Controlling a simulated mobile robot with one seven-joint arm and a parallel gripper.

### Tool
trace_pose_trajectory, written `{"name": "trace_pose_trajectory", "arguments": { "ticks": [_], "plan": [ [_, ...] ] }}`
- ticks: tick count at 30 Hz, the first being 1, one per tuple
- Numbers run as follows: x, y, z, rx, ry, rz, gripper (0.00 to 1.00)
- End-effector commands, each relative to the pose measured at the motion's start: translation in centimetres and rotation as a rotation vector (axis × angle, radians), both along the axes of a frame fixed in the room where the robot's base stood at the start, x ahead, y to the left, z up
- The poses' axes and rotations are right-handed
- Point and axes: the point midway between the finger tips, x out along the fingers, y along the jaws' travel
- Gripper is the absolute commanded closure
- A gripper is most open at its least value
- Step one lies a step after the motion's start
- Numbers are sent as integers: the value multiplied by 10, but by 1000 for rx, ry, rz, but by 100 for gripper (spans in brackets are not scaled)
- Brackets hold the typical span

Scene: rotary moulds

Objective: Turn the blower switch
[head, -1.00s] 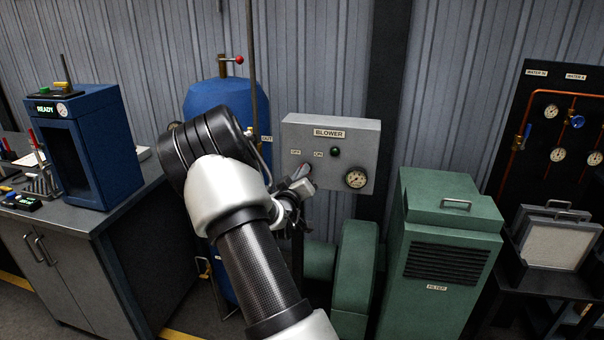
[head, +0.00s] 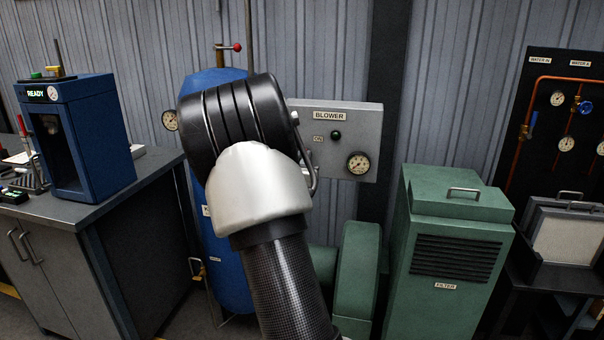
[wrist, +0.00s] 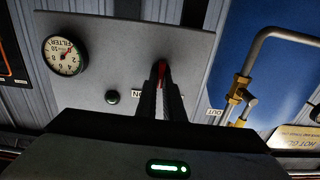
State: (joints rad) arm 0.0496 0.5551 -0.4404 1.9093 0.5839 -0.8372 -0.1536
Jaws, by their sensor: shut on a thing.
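The grey blower panel (head: 368,115) is on the wall in the head view, with its BLOWER label, ON label and a dark green lamp (head: 336,135). My arm hides the switch there. In the wrist view the panel (wrist: 110,45) appears upside down. My gripper (wrist: 160,84) is in front of it, its two dark fingers shut on the blower switch (wrist: 161,70). Only a red bit of the switch shows between the fingertips, so I cannot tell its exact angle. The lamp (wrist: 112,97) looks unlit.
A round gauge (head: 358,163) is on the panel's lower right. A blue tank (head: 232,270) stands behind my arm, with brass-fitted piping (wrist: 240,90) beside it. A green filter cabinet (head: 450,225) stands to the right, a bench with a blue machine (head: 100,140) to the left.

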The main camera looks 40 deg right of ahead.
Motion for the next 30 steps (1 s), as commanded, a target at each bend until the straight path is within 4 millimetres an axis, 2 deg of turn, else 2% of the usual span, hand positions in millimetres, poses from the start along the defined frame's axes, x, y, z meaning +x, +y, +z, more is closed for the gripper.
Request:
{"name": "trace_pose_trajectory", "arguments": {
  "ticks": [1,15,30],
  "plan": [
    [-1,-1,-7,30,-39,0,100],
    [-3,-3,-6,299,-353,0,100],
    [-4,-3,-2,436,-512,-1,100]
  ]
}}
